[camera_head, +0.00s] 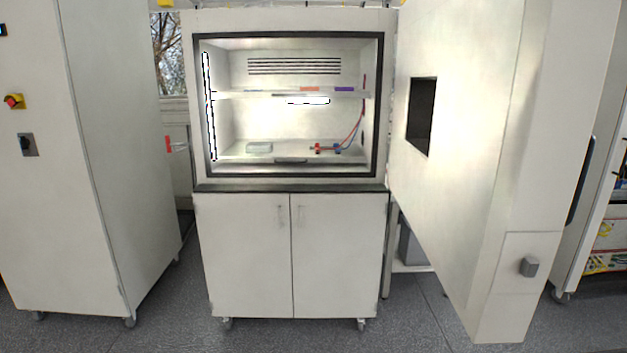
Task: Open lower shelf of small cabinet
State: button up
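The small cabinet (245,188) stands upright in the middle of the head view, its upper chamber open to the front. Inside, the lower shelf (228,151) lies near the chamber floor, with a dark handle (291,160) at its front edge. A small clear box (259,147) and red and blue clamps (326,149) with wires rest on it. The upper shelf (240,95) is above it, with orange and purple items on it. The large cabinet door (460,130) is swung open to the right. My gripper is not in view.
Two closed lower doors (242,255) are under the chamber. A tall white cabinet (120,150) with a red knob stands at the left. The open door's lower corner reaches far forward on the right. The grey floor (290,335) in front of the small cabinet is clear.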

aim_at(285, 150)
jog(key=i+l+u, duration=0.2)
jog(key=l, duration=1.3)
jog(key=l+u, duration=0.15)
jog(key=l, duration=1.35)
jog(key=i+j, duration=0.1)
jog(key=j, duration=0.4)
jog(key=i+j, duration=0.1)
jog(key=j, duration=0.35)
jog(key=i+j, duration=0.1)
jog(key=j, duration=0.4)
jog(key=i+j, duration=0.1)
jog(key=j, duration=0.35)
jog(key=i+j, duration=0.1)
jog(key=j, duration=0.4)
jog(key=i+j, duration=0.2)
jog(key=j, duration=0.2)
jog(key=i+j, duration=0.45)
jog(key=j, duration=0.3)
jog(key=i+j, duration=0.25)
jog(key=j+u, duration=0.05)
jog(key=j, duration=0.05)
